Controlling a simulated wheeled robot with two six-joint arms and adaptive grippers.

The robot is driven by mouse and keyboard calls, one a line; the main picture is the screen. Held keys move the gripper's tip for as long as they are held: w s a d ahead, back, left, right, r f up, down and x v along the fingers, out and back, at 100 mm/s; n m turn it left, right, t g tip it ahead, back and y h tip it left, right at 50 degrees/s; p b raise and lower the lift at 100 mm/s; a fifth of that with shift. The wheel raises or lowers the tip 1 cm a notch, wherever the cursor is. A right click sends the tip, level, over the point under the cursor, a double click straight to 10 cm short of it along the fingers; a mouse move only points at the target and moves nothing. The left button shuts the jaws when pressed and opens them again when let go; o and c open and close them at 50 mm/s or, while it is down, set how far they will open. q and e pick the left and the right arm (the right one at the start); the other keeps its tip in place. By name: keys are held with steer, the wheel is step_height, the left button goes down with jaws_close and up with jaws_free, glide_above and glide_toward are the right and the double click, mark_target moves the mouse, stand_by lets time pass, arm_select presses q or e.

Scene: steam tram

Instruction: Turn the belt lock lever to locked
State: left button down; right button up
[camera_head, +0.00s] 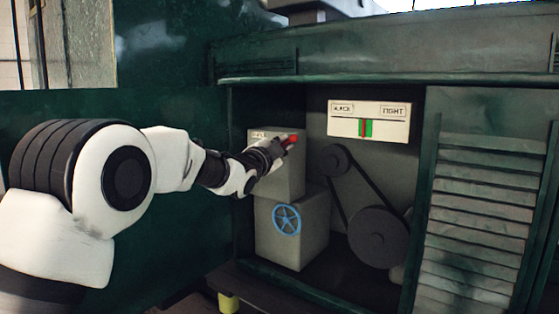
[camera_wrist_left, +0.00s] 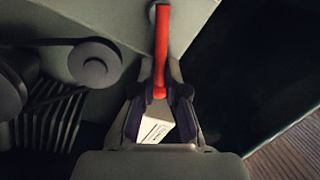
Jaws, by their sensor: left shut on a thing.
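The red lever (camera_head: 290,141) sits on the front of the upper grey box (camera_head: 289,180) in the open bay. My left gripper (camera_head: 278,151) is at the lever, and its fingers cover part of it in the head view. In the left wrist view the red lever (camera_wrist_left: 161,45) runs down from its pivot to between the fingertips of my left gripper (camera_wrist_left: 160,93), which is shut on its end. A white label plate (camera_wrist_left: 156,128) shows between the fingers; its lettering is too small to read. My right gripper is not in view.
Below is a box with a blue handwheel (camera_head: 287,220). To the right are a belt with a small pulley (camera_head: 336,159) and a large pulley (camera_head: 378,236), under a slack/tight gauge (camera_head: 369,120). A louvred door (camera_head: 478,210) stands at the right.

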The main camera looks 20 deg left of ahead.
arm_select(q)
steer(key=shift+s+d+f+m+h+b, duration=0.1)
steer(key=shift+f+m+h+b, duration=0.3)
steer(key=shift+m+b, duration=0.75)
steer(key=shift+w+d+f+m+h+b, duration=0.1)
steer(key=shift+f+m+h+b, duration=0.1)
steer(key=shift+f+m+b, duration=0.7)
steer(key=shift+s+d+f+m+h+b, duration=0.1)
steer(key=shift+f+m+h+b, duration=0.2)
steer(key=shift+m+b, duration=1.1)
steer(key=c, duration=1.2)
jaws_free()
steer(key=shift+r, duration=0.1)
steer(key=v, duration=1.2)
